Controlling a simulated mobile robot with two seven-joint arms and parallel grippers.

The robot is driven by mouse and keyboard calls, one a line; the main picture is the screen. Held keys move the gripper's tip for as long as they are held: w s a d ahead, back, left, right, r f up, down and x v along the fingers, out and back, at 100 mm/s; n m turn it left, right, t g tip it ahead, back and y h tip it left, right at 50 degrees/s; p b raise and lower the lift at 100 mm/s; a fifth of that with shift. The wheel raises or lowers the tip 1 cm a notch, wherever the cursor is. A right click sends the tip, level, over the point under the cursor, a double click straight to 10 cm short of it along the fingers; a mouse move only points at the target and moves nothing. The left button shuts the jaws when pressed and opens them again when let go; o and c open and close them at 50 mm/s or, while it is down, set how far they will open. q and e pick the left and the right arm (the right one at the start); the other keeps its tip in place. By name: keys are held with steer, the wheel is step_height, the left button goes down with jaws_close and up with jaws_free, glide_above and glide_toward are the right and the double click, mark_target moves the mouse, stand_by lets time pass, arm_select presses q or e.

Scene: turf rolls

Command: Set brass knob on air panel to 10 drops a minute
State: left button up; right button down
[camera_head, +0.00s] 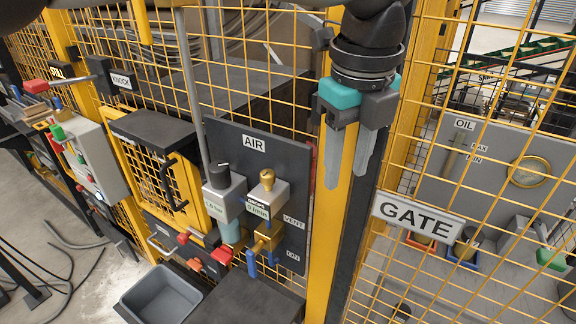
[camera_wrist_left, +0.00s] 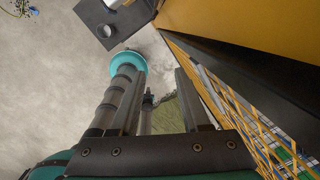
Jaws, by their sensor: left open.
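The air panel (camera_head: 291,166) is a dark grey board marked AIR on the yellow fence. The brass knob (camera_head: 267,178) stands upright on a grey block on the panel. A small display (camera_head: 257,210) on that block is labelled DROPS and seems to read 0 /min. My left gripper (camera_head: 346,180) hangs to the right of the panel, in front of the yellow post, with fingers pointing down. It is open and empty, apart from the knob. The left wrist view shows both its fingers (camera_wrist_left: 157,90) apart with no knob between them. My right gripper is not in view.
A black knob (camera_head: 221,175) on another grey block stands just left of the brass knob. Brass valve parts (camera_head: 268,238) with blue handles sit below. The GATE sign (camera_head: 417,215) juts out right of the post. A grey bin (camera_head: 160,294) is at lower left.

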mark_target(268, 173)
arm_select(q)
steer(key=w+a+r+n+t+y, duration=0.2)
steer(key=w+a+r+n+y, duration=0.1)
steer(key=w+a+r, duration=0.3)
steer(key=p+x, duration=0.1)
steer(key=x, duration=0.4)
steer(key=p+x, duration=0.1)
steer(key=x, duration=0.4)
steer(key=s+a+p+x, duration=0.1)
steer(key=x, duration=0.4)
steer(key=shift+w+f+p, duration=0.1)
steer(key=shift+f+p, duration=0.1)
steer(key=shift+p, duration=0.15)
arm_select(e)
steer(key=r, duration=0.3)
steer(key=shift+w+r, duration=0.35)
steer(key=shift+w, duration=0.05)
arm_select(q)
jaws_close()
